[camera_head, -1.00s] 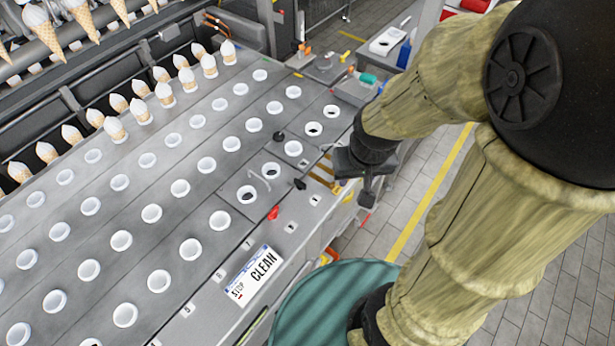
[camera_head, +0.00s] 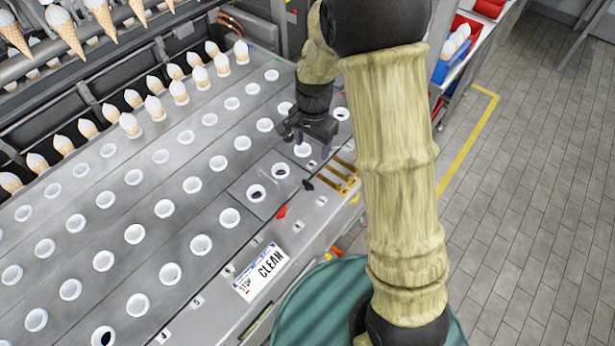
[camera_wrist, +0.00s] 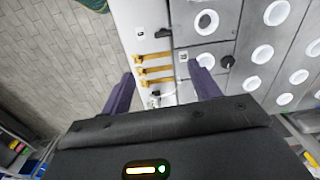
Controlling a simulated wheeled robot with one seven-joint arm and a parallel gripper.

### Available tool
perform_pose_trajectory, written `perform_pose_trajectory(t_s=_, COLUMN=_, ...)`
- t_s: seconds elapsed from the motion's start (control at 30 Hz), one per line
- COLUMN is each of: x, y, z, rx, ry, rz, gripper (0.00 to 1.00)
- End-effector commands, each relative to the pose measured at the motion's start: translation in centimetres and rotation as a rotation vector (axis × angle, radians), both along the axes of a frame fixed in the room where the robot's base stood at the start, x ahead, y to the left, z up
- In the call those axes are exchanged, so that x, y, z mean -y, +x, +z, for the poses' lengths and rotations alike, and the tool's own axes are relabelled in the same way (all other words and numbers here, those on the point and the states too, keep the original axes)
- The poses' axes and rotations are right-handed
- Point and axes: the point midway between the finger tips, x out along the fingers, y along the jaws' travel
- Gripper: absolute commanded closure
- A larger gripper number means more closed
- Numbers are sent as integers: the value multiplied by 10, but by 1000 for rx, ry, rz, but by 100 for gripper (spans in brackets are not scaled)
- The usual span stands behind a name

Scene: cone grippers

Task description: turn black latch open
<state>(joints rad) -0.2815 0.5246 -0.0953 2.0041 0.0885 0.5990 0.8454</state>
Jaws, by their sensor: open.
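The black latch (camera_head: 308,184) is a small dark lever on the metal side strip, beside the panel with two open holes. In the wrist view the black latch (camera_wrist: 162,33) lies ahead of the fingers, close to the brass bars. My gripper (camera_head: 311,146) hangs over the far end of the tray deck, beyond the latch and apart from it. In the wrist view my gripper (camera_wrist: 162,88) has its two purple-grey fingers wide apart, with nothing held between them.
A red latch (camera_head: 282,212) sits nearer along the strip. Brass bars (camera_head: 342,178) lie right of the black latch. A black knob (camera_wrist: 227,62) stands on the deck beside the right finger. A teal barrel (camera_head: 305,300) is in front. Rows of white cups fill the deck.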

Motion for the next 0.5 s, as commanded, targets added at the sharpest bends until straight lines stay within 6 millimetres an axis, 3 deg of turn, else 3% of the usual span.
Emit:
perform_pose_trajectory(t_s=0.1, x=-9, y=8, z=-6, rx=-17, ry=-6, rz=-54, gripper=38)
perform_pose_trajectory(t_s=0.5, x=-10, y=9, z=-9, rx=-18, ry=-6, rz=-65, gripper=38)
